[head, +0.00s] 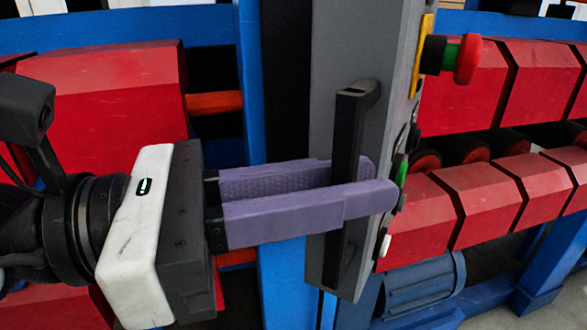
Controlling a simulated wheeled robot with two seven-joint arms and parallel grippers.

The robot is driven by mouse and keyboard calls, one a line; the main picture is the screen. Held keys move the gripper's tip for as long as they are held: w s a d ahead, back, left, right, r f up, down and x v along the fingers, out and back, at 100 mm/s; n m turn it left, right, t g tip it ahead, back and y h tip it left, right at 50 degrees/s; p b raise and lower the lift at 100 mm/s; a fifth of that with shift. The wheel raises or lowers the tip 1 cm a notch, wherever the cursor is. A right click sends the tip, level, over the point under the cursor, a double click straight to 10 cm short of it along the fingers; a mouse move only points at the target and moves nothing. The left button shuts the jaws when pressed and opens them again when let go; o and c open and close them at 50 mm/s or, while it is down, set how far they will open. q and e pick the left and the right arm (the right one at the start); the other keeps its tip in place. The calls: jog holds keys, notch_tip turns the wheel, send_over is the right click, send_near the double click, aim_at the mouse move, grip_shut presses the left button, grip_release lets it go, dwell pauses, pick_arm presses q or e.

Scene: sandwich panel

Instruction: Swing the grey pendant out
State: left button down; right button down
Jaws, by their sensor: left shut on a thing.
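The grey pendant (330,40) is a tall grey panel box in the middle of the head view, slightly tilted. A black bar handle (355,108) runs upright along its near face. My left gripper (383,180) comes in from the left, with its two purple fingers on either side of the handle, and is shut on it. The fingers hide the handle's middle part. A red emergency stop button (467,60) on a yellow plate sticks out of the pendant's right side. Smaller green and white buttons sit lower on that side, partly hidden by the fingertips. My right gripper is not in view.
Blue machine frame beams (251,90) stand behind the pendant. Large red blocks (105,95) lie at left, and rows of red blocks (492,205) lie at right. A blue motor-like cylinder (425,283) is low on the right, behind the pendant.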

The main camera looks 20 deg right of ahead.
pick_arm(q)
jog(key=shift+s, duration=0.25)
jog(key=c, duration=1.8)
grip_release()
jog(key=shift+s, duration=0.1)
jog(key=shift+o, duration=0.2)
jog(key=shift+w+a, duration=0.1)
jog(key=shift+w, duration=0.15)
